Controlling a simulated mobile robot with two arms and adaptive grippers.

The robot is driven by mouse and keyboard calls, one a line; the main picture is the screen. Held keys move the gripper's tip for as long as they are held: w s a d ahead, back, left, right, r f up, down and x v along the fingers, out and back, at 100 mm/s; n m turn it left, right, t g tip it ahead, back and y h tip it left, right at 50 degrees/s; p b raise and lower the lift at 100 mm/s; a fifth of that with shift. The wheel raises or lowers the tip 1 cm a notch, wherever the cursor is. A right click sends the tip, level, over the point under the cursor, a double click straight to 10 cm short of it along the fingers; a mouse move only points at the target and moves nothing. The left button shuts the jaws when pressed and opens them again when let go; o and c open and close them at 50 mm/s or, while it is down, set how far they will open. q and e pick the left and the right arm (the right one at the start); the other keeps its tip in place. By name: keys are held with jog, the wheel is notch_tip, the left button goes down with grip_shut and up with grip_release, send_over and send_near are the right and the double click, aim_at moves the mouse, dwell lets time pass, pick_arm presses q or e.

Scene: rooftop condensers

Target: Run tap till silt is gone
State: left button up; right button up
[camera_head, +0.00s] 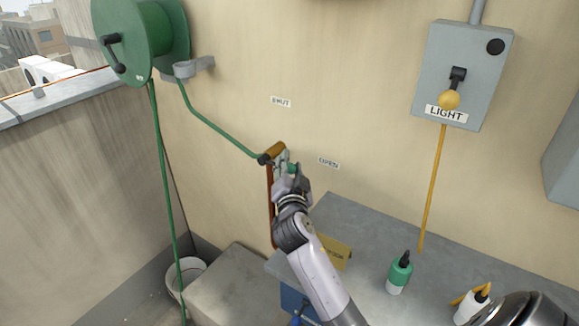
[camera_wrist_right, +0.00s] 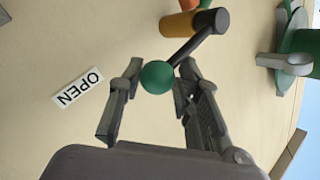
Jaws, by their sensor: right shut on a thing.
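The tap has a brass-coloured body (camera_head: 273,151) on a copper pipe (camera_head: 270,205) against the wall. Its dark lever (camera_wrist_right: 190,48) ends in a green knob (camera_wrist_right: 158,77). My right gripper (camera_head: 289,172) is shut on this knob; its fingers stand on both sides of it in the wrist view. The lever points toward the OPEN label (camera_head: 328,163); the SHUT label (camera_head: 281,102) is above. I cannot make out water or silt. My left gripper is out of view.
A grey bench (camera_head: 375,225) at right holds a green-and-white bottle (camera_head: 399,275), a white bottle with a yellow part (camera_head: 470,306) and a tan sign (camera_head: 337,252). A grey LIGHT switch box (camera_head: 462,75) with a yellow-knobbed lever hangs above. A low parapet (camera_head: 80,170) runs at left.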

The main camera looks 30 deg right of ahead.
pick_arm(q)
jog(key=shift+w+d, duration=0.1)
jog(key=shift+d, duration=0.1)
pick_arm(e)
jog(key=shift+a+f, duration=0.2)
jog(key=shift+a, duration=0.1)
grip_shut()
